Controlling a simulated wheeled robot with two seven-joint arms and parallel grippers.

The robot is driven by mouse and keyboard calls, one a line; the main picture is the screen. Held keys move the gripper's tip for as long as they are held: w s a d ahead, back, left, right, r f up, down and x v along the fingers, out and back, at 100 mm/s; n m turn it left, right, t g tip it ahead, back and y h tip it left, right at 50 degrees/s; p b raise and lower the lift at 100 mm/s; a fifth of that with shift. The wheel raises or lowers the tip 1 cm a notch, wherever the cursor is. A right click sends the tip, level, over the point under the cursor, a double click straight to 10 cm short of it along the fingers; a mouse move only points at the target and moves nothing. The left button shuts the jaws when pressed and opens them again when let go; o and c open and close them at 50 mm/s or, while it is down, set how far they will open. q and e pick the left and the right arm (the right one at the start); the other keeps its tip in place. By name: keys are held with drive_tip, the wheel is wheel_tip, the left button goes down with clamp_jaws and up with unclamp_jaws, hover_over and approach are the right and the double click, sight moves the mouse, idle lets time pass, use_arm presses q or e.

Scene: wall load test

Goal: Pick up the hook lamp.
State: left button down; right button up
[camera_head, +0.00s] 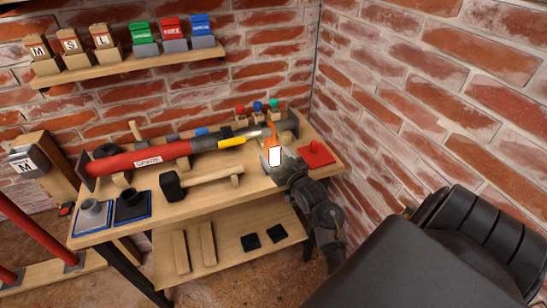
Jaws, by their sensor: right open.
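The hook lamp (274,155) is a small orange-framed lamp with a bright white panel and a thin orange upper part. It stands upright near the right end of the wooden workbench (205,205). My right gripper (276,163) is open right at the lamp, with its grey fingers overlapping the lamp's lower part. I cannot tell whether the fingers touch it. My right arm comes up from below, past the bench's front edge. My left gripper is not in view.
A red plate with a knob (315,153) lies just right of the lamp. A large red tube (150,157) and a black-headed mallet (172,186) lie to the left. Small coloured knobs (257,107) stand behind. A brick wall (390,110) closes off the right side.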

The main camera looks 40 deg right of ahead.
sight(276, 154)
drive_tip(key=w, duration=0.1)
drive_tip(key=w+d, duration=0.1)
drive_tip(key=w, duration=0.1)
drive_tip(key=shift+w+p, duration=0.25)
drive_tip(key=shift+p, duration=0.05)
drive_tip(key=shift+a, duration=0.1)
drive_tip(key=shift+r, duration=0.1)
drive_tip(key=c, duration=1.4)
